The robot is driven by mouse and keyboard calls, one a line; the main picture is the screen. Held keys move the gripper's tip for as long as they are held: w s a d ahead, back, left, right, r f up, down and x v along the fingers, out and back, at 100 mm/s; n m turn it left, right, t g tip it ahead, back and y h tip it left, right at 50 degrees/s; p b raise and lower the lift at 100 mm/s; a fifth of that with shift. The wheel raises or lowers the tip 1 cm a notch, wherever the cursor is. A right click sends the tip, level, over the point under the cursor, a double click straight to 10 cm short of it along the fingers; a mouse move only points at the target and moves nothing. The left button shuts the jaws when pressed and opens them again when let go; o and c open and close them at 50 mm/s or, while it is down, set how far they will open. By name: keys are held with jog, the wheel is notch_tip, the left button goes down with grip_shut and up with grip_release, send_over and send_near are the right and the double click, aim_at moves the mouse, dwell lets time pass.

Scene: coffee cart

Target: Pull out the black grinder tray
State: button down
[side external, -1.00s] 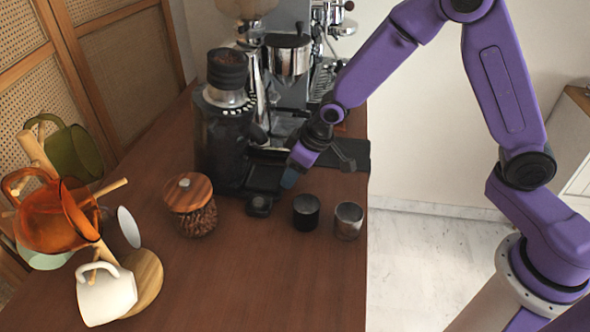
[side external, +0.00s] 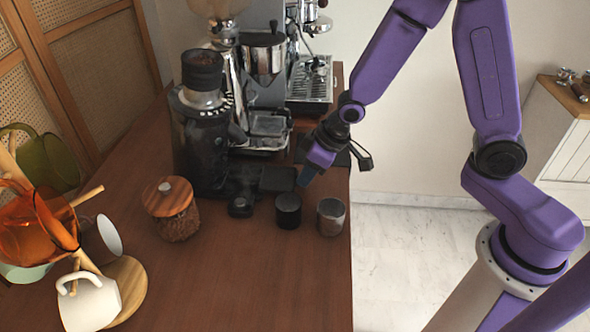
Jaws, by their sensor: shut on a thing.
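The black grinder (side external: 203,130) stands upright on the wooden counter. The black grinder tray (side external: 277,180) sticks out to the right from the grinder's base, low over the counter. My gripper (side external: 303,179) reaches down from the upper right and is shut on the tray's right end. The fingers hide the exact spot of the grip. The tray's left part merges with the dark grinder base, so I cannot tell whether it is fully clear of it.
A black cup (side external: 288,211) and a grey metal cup (side external: 331,217) stand just in front of my gripper. A small black object (side external: 240,206) and a wooden-lidded jar (side external: 174,210) are to the left. The espresso machine (side external: 268,85) stands behind. A mug tree (side external: 122,285) is at front left.

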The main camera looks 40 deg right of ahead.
jog(key=shift+d, duration=0.15)
jog(key=c, duration=0.9)
grip_release()
jog(key=shift+r, duration=0.1)
jog(key=v, duration=1.7)
jog(key=shift+r, duration=0.1)
jog(key=s+d+f+n+g, duration=0.1)
jog(key=s+n, duration=0.1)
jog(key=s, duration=0.4)
jog(key=s+d+f+n+g+h, duration=0.1)
jog(key=s+d+f+n, duration=0.1)
jog(key=s, duration=0.5)
jog(key=s+d+f+n+g, duration=0.1)
jog(key=s+d+n, duration=0.1)
jog(key=s, duration=0.5)
jog(key=shift+f+n+g+h, duration=0.3)
jog(key=shift+f+g+h, duration=0.05)
jog(key=shift+g+h, duration=0.05)
